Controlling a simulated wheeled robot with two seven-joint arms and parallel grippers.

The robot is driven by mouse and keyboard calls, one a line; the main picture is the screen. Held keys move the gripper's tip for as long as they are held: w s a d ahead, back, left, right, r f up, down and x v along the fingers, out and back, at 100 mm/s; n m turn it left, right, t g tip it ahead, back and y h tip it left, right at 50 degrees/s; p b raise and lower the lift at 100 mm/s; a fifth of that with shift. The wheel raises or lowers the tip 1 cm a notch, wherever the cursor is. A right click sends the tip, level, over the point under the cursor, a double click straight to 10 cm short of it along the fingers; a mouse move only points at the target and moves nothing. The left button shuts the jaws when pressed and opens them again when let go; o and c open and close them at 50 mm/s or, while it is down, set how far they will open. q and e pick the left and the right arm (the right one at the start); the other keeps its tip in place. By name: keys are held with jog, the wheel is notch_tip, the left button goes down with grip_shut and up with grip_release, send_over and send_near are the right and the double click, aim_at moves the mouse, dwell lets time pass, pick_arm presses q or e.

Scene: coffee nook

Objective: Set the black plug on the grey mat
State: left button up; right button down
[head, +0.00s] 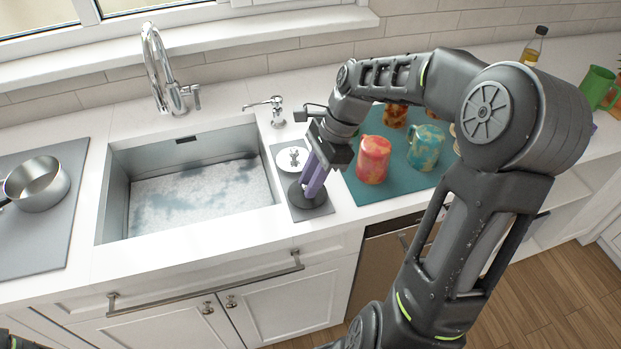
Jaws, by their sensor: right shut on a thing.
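The black plug (299,197) is a dark round disc over the front part of the small grey mat (325,209), just right of the sink. My right gripper (312,190), with purple fingers, points down and is shut on the plug from above. The fingers hide part of the plug. I cannot tell whether its underside touches the mat. A white round plug (290,168) with a metal knob lies on the back part of the same mat. My left gripper is not in view.
The open sink (200,195) is left of the mat. A soap dispenser (277,112) stands behind it. A teal mat (365,192) with several mugs, including a red one (373,160), is close on the right. A pan (38,184) sits far left.

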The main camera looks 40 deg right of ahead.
jog(key=shift+f, duration=0.2)
jog(key=c, duration=1.3)
grip_release()
jog(key=shift+o, duration=0.2)
jog(key=shift+r, duration=0.2)
jog(key=v, duration=1.2)
